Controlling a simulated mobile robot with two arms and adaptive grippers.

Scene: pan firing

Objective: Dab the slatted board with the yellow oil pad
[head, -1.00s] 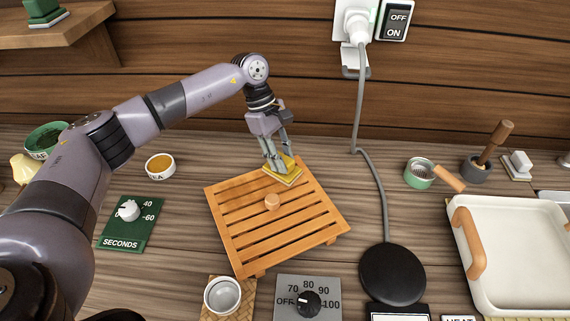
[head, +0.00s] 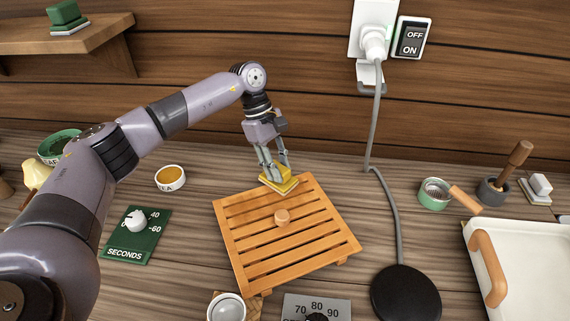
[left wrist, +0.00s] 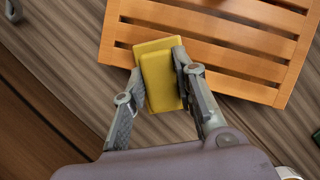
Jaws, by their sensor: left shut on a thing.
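My left gripper (head: 276,175) points down at the board's far edge, shut on the yellow oil pad (head: 282,187). In the left wrist view the pad (left wrist: 160,75) is between the two fingers and overlaps the edge of the board (left wrist: 215,45). I cannot tell whether the pad touches the slats. My right gripper is not in view.
A white dish of amber liquid (head: 170,178) and a green seconds dial (head: 137,240) stand left of the board. A cable (head: 372,130) runs down to a black disc (head: 405,295) on the right. A white tray (head: 520,270) is further right. Counter behind the board is clear.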

